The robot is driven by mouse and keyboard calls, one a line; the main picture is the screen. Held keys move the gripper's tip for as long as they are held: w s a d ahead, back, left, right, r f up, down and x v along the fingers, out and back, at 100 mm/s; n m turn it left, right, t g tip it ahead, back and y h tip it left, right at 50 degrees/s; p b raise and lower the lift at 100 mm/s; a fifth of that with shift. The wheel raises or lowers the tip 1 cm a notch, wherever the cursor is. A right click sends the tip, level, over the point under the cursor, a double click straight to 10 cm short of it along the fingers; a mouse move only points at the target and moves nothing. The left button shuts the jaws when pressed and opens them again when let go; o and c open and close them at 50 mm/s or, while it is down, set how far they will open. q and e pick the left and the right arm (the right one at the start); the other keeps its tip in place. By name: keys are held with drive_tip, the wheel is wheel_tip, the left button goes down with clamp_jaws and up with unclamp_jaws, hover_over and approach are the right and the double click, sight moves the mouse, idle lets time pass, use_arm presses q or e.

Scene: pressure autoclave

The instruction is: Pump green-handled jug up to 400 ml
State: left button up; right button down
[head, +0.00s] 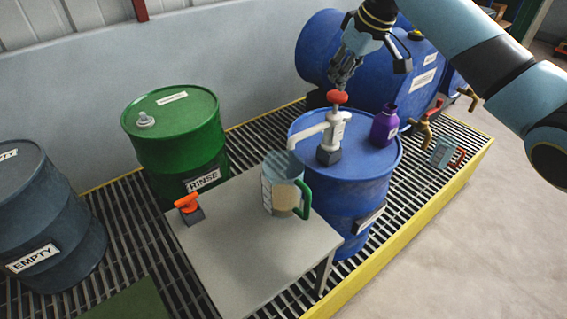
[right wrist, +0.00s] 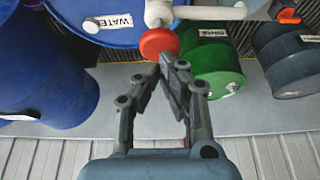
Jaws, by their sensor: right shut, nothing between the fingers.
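The clear jug (head: 280,178) with a green handle (head: 303,201) stands on a grey table. Pale liquid shows in its lower part; I cannot read its scale. A white hand pump (head: 333,131) with a red knob (head: 338,97) stands on the upright blue drum (head: 365,177). Its spout (head: 308,135) reaches left over the jug. My right gripper (head: 341,86) is shut and empty, with its fingertips just above the knob. In the right wrist view the red knob (right wrist: 159,43) is just beyond the closed fingertips (right wrist: 166,66); I cannot tell whether they touch. My left gripper is not in view.
A purple bottle (head: 384,126) stands on the blue drum beside the pump. An orange-topped item (head: 187,205) sits on the table's (head: 235,240) left corner. A green drum (head: 177,135), a dark drum (head: 50,220) and lying blue drums (head: 400,75) stand around. The table's front is clear.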

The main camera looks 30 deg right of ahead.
sight(339, 95)
drive_tip(key=shift+f, duration=0.15)
drive_tip(key=shift+s+f+b, duration=0.1)
drive_tip(key=shift+f+b, duration=0.4)
drive_tip(key=shift+f, duration=1.75)
drive_tip(key=shift+r, duration=0.2)
wheel_tip(339, 95, up, 4)
drive_tip(key=p, duration=0.5)
drive_tip(key=shift+r+p, duration=0.2)
drive_tip(key=shift+p, duration=0.2)
drive_tip(key=shift+f, duration=0.1)
